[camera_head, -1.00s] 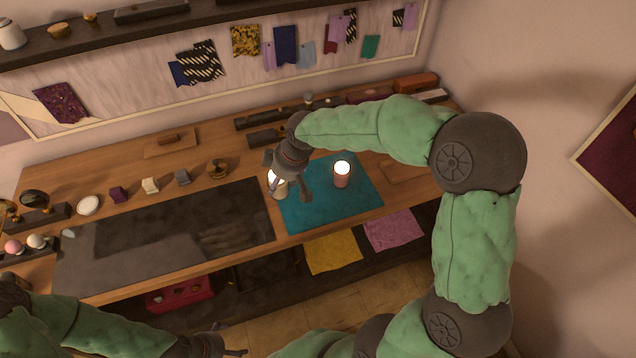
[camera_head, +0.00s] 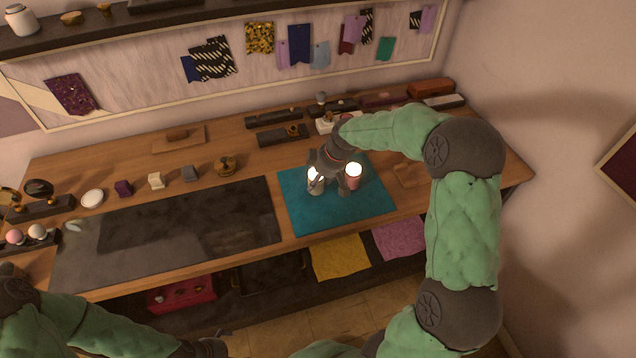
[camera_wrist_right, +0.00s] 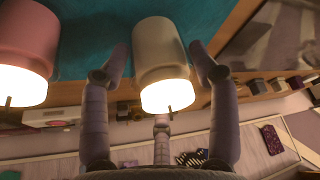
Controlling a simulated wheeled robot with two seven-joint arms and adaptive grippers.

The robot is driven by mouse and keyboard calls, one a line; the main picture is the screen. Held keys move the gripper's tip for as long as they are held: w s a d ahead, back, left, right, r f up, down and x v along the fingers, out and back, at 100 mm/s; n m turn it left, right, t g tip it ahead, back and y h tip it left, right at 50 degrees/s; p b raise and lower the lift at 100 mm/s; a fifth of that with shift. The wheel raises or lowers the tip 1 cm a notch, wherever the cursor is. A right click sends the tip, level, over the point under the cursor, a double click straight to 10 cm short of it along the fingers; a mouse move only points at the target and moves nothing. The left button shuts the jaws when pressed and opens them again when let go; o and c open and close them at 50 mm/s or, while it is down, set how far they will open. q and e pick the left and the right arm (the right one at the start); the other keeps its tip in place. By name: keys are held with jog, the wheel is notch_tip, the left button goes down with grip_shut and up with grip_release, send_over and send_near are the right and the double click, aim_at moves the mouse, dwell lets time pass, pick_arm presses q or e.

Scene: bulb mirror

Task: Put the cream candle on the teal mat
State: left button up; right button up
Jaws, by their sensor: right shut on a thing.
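The cream candle (camera_head: 314,186), lit at its top, is between the fingers of my right gripper (camera_head: 326,188), over the left-middle part of the teal mat (camera_head: 372,202). The right wrist view shows the candle (camera_wrist_right: 160,52) between the two fingers (camera_wrist_right: 160,58), with the mat (camera_wrist_right: 88,38) behind it. It looks upright; I cannot tell whether its base touches the mat. A lit pink candle (camera_head: 353,178) stands on the mat just right of the gripper, and close beside the cream one in the wrist view (camera_wrist_right: 28,38). My left gripper (camera_head: 208,347) is low at the bottom edge, its fingers unclear.
A dark glossy panel (camera_head: 150,240) lies left of the mat. Small blocks and a white disc (camera_head: 92,197) line the bench behind it. Dark trays (camera_head: 283,136) stand behind the mat. Yellow (camera_head: 340,256) and pink cloths hang below the front edge.

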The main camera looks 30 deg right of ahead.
jog(key=shift+f, duration=0.8)
jog(key=shift+f, duration=0.2)
jog(key=o, duration=1.3)
jog(key=shift+c, duration=0.2)
jog(key=shift+s+r, duration=0.1)
jog(key=shift+r, duration=0.4)
jog(key=p+v, duration=0.3)
jog(key=v, duration=0.8)
jog(key=shift+r, duration=0.15)
jog(key=shift+s, duration=0.1)
